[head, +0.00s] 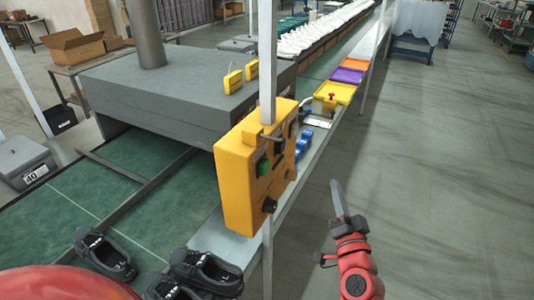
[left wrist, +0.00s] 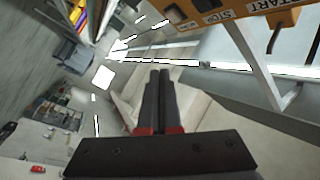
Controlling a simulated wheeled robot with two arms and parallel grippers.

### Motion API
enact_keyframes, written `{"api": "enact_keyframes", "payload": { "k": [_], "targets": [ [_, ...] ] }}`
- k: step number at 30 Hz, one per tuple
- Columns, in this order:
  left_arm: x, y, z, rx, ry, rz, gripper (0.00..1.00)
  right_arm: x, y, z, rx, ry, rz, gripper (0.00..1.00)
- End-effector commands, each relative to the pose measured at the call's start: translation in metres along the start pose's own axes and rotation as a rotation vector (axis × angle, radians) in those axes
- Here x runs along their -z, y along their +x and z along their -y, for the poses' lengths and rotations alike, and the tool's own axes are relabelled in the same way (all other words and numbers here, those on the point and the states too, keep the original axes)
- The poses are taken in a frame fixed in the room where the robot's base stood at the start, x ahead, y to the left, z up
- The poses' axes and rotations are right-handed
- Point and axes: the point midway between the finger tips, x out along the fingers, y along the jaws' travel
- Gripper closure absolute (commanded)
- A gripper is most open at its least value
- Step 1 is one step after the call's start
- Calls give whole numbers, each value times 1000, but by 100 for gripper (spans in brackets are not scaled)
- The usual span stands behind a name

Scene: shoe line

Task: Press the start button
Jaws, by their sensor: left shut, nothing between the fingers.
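A yellow control box (head: 240,185) is mounted on a white post in the middle of the head view. Its face carries a green button (head: 262,167) and dark knobs; its labels are too small to read there. In the left wrist view, part of the yellow box (left wrist: 248,8) shows at the top right, with START and STOP labels. My left gripper (head: 337,186) is to the right of the box, apart from it, pointing up in the picture. Its fingers (left wrist: 160,74) are together and empty. My right gripper is not in view.
The post (head: 267,60) carries the box beside the green conveyor (head: 130,155). Black shoes (head: 104,252) lie at the lower left. Orange, purple and yellow trays (head: 347,76) stand further along the line.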

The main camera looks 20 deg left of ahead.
Motion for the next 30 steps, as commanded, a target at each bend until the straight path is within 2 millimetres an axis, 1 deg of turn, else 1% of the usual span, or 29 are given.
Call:
{"api": "enact_keyframes", "payload": {
  "k": [1,3,6,9,16,22,26,30],
  "targets": [
    [2,-2,20,39,-20,49,100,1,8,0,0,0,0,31],
    [-5,-6,39,86,-41,116,100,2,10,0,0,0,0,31],
    [-13,-10,55,127,-59,174,100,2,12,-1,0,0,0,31],
    [-16,-12,59,141,-66,195,100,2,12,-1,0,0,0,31],
    [-17,-12,59,142,-65,194,100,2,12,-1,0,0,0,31],
    [-20,-8,64,142,-64,194,100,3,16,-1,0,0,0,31],
    [-29,0,73,143,-63,197,100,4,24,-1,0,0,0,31],
    [-42,10,85,143,-62,197,100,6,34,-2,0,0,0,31]
  ]
}}
